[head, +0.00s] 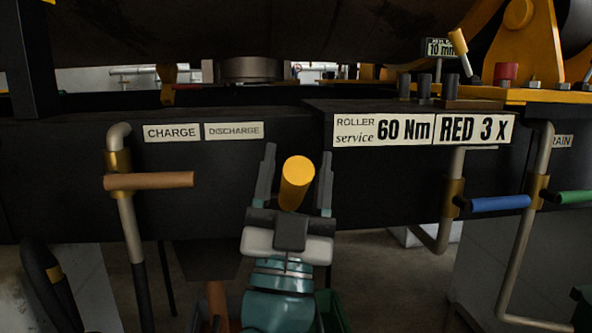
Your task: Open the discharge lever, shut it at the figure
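The DISCHARGE label (234,130) is on the black beam, right of the CHARGE label (171,132). A yellow cylindrical handle (297,178) sticks out below and right of the DISCHARGE label, seen nearly end-on; its mount is hidden. I cannot tell for certain that it is the discharge lever. My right gripper (296,180) is in front of the beam, its two fingers pointing up on either side of the yellow handle. Dark gaps show between handle and fingers, so it looks open. My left gripper is out of view. No dial or gauge reading shows.
A brown handle (150,181) on a pipe sits at left, under CHARGE. Blue (500,203) and green (576,197) handles on bent pipes are at right. A plate (424,130) reads "ROLLER service 60 Nm, RED 3 X". A yellow-tipped lever (459,45) stands at upper right.

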